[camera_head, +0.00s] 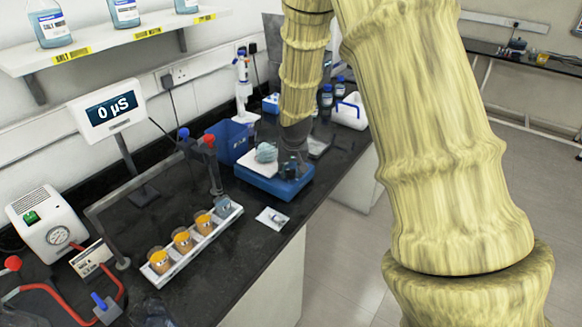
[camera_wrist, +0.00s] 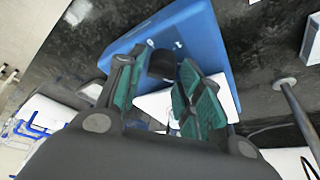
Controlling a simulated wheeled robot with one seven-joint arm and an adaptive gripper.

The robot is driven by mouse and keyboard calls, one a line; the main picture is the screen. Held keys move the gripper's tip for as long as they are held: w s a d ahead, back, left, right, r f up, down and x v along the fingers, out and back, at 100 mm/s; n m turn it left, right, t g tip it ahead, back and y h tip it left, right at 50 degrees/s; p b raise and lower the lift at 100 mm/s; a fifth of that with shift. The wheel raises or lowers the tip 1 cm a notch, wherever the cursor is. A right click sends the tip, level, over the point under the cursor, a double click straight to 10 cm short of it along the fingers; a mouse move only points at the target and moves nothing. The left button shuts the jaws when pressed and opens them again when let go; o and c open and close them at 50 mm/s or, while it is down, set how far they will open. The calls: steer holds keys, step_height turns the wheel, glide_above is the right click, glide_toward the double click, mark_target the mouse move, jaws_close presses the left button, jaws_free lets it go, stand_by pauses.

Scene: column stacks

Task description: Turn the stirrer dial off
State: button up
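The stirrer is a blue box (camera_head: 262,182) with a white top plate on the dark bench, and a bluish glass vessel (camera_head: 266,153) stands on the plate. In the wrist view the blue stirrer body (camera_wrist: 198,40) fills the upper middle. Its black round dial (camera_wrist: 162,64) shows between my fingertips. My gripper (camera_wrist: 161,72) is open, with a green-padded finger on either side of the dial and small gaps visible. In the head view my gripper (camera_head: 291,165) hangs over the stirrer's right part and hides the dial.
A white rack (camera_head: 178,264) with several small beakers stands nearer on the bench. A small packet (camera_head: 272,218) lies before the stirrer. A blue bin (camera_head: 228,143) stands behind it at left, and a white jug (camera_head: 350,112) stands farther right. A metal rod (camera_wrist: 300,120) rises close by in the wrist view.

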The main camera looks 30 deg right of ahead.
steer(key=c, duration=0.7)
steer(key=shift+c, duration=0.2)
